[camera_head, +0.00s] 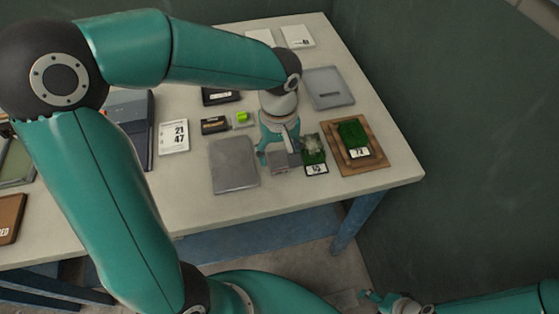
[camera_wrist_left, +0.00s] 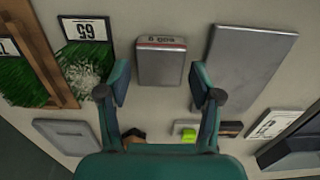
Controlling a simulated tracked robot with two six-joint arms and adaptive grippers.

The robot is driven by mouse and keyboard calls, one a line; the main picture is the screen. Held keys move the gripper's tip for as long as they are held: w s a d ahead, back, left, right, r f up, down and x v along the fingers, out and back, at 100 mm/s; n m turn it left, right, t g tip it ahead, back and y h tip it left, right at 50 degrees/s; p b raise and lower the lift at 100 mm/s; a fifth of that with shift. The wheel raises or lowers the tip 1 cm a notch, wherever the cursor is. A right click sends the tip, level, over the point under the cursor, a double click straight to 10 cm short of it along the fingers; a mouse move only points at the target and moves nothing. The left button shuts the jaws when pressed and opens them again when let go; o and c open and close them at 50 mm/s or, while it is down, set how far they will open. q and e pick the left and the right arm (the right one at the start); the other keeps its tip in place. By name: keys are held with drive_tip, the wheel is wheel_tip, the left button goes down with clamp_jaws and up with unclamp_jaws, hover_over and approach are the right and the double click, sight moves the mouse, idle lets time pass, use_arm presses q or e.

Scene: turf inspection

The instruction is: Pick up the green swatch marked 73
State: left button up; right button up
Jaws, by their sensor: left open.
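The green swatch marked 73 (camera_head: 353,138) lies on a brown wooden tray (camera_head: 375,163) at the right of the table. It also shows, cut off, at the left edge of the left wrist view (camera_wrist_left: 22,82). A second swatch (camera_head: 314,158), whose label looks like 65, lies left of the tray with a pale patch on its turf. My left gripper (camera_head: 280,152) is open and empty, pointing down over a small grey block (camera_wrist_left: 161,64), left of both swatches. My right gripper (camera_head: 378,299) is low at the bottom right, away from the table; its fingers are unclear.
A grey plate (camera_head: 233,165) lies left of the block, and another grey plate (camera_head: 328,87) behind. A card reading 21 47 (camera_head: 173,136) and a small bright green item (camera_head: 242,118) lie further left. The table's front right corner is bare. A dark wall stands at the right.

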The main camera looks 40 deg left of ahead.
use_arm(q)
wheel_tip(320, 180, down, 2)
drive_tip(key=shift+f, duration=0.2)
drive_tip(key=shift+r, duration=0.1)
clamp_jaws()
